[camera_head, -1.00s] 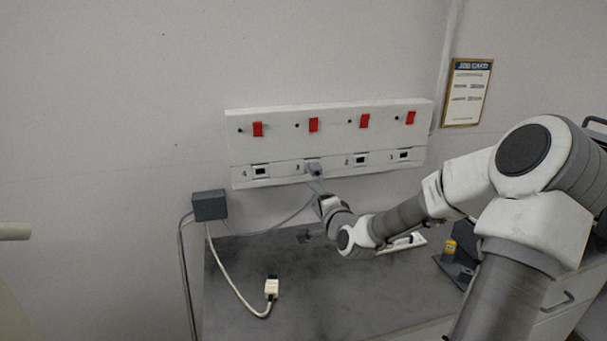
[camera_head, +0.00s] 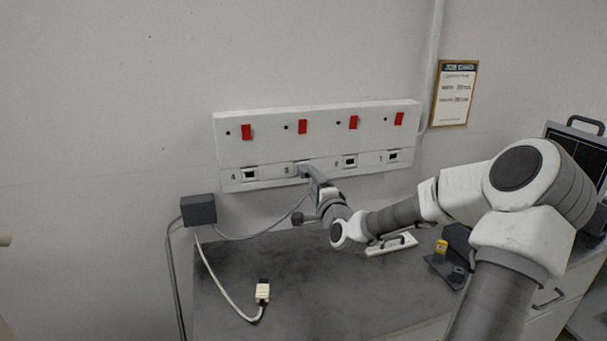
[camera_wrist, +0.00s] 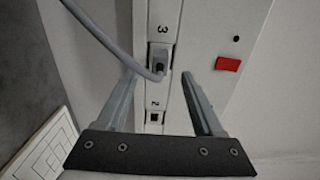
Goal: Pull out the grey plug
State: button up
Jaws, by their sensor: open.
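The grey plug (camera_wrist: 158,58) sits in socket 3 of the white wall panel (camera_head: 330,118). Its grey cable loops away from it in the wrist view. My gripper (camera_wrist: 156,85) is open, with one finger on each side of the plug's line and the fingertips close to the plug, not closed on it.
Red switches sit above the sockets. A dark grey box (camera_head: 198,209) is on the wall at left. A white plug (camera_head: 262,292) lies on the dark bench top (camera_head: 330,285).

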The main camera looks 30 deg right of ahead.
aim_at(307, 175)
jog(key=shift+b+x, duration=0.5)
jog(key=shift+x, duration=2.7)
grip_shut()
jog(key=shift+s, duration=0.1)
jog(key=shift+v, duration=2.95)
